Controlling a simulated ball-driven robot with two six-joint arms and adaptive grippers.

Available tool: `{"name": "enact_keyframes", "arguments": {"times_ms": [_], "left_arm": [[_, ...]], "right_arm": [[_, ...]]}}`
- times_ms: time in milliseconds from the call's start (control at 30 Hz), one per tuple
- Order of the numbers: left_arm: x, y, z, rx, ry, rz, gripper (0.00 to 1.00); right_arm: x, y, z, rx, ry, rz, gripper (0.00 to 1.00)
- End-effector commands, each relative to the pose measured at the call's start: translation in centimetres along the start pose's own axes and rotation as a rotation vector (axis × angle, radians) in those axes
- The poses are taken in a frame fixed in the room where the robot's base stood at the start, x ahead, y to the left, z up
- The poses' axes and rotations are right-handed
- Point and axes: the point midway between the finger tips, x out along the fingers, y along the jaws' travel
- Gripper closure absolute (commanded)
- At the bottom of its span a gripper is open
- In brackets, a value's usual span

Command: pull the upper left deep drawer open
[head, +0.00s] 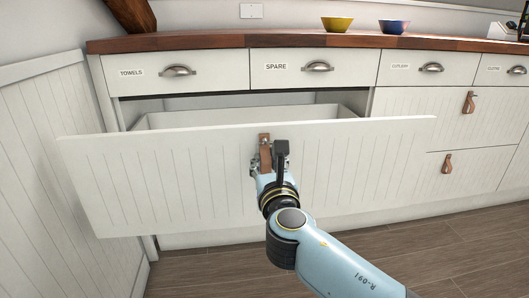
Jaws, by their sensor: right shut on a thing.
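The deep drawer at the left (170,185) has a wide white grooved front and stands pulled out from the cabinet. Its box (240,115) shows behind the front, and the part of the inside in view looks empty. My right gripper (266,158) is shut on the brown leather pull (265,141) at the upper middle of this front. The gripper hides the lower part of the pull. My left gripper is not in view.
Shallow drawers labelled TOWELS (210,72) and SPARE (315,68) are shut above. Deep drawers with leather pulls (469,102) at the right are shut. A yellow bowl (337,23) and a blue bowl (394,26) stand on the wooden worktop (220,41). A white panelled wall (60,150) is close at left.

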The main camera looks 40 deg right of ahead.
Motion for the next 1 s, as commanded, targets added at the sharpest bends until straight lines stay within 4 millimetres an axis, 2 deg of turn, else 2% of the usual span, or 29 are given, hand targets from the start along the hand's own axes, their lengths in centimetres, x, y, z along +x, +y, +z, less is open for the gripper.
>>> {"name": "enact_keyframes", "arguments": {"times_ms": [200,400,900,933,1000], "left_arm": [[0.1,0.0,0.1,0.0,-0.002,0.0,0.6],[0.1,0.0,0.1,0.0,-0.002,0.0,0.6],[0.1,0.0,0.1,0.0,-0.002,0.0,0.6],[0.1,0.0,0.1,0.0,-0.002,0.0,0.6],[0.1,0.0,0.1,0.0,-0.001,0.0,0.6]], "right_arm": [[-2.6,0.1,-0.1,0.001,0.002,0.004,1.0],[-3.8,0.1,-0.1,0.0,0.001,0.004,1.0],[-4.2,0.1,0.0,-0.001,0.0,0.005,1.0],[-4.2,0.2,0.0,-0.001,0.0,0.005,0.78],[-4.2,0.1,0.0,-0.001,0.0,0.005,0.68]]}}
